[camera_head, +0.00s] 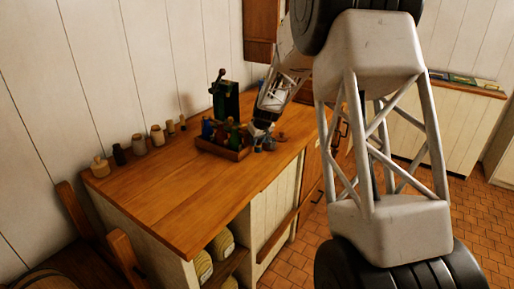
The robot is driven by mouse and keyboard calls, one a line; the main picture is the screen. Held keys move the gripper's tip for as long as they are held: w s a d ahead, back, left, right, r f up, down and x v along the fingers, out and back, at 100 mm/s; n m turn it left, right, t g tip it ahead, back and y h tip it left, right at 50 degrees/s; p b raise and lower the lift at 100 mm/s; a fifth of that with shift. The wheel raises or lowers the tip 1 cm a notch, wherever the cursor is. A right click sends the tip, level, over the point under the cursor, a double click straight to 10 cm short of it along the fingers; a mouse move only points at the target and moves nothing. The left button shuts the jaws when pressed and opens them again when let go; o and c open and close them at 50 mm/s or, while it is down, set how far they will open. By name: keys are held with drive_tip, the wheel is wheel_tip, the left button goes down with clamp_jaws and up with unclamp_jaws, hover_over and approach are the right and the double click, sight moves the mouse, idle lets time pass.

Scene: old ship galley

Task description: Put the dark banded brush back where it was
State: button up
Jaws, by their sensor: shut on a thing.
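My gripper (261,137) is over the far right part of the wooden counter, just right of a small wooden tray (222,152). It points down and is shut on a small dark thing at its tip. That thing is too small and too hidden by the fingers for me to make out bands or to be sure that it is the dark banded brush. I cannot pick out the brush anywhere else.
The wooden counter (170,190) is clear in front. Several small jars (139,144) line its wall side. A dark green device (226,99) stands behind the tray. Small items (281,136) lie right of my gripper. My arm hides much of the right.

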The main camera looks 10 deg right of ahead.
sight(258, 144)
drive_tip(key=shift+f, duration=1.75)
drive_tip(key=shift+f, duration=0.15)
drive_tip(key=o, duration=1)
drive_tip(key=v, duration=1.2)
drive_tip(key=shift+s, duration=0.1)
drive_tip(key=shift+s, duration=0.1)
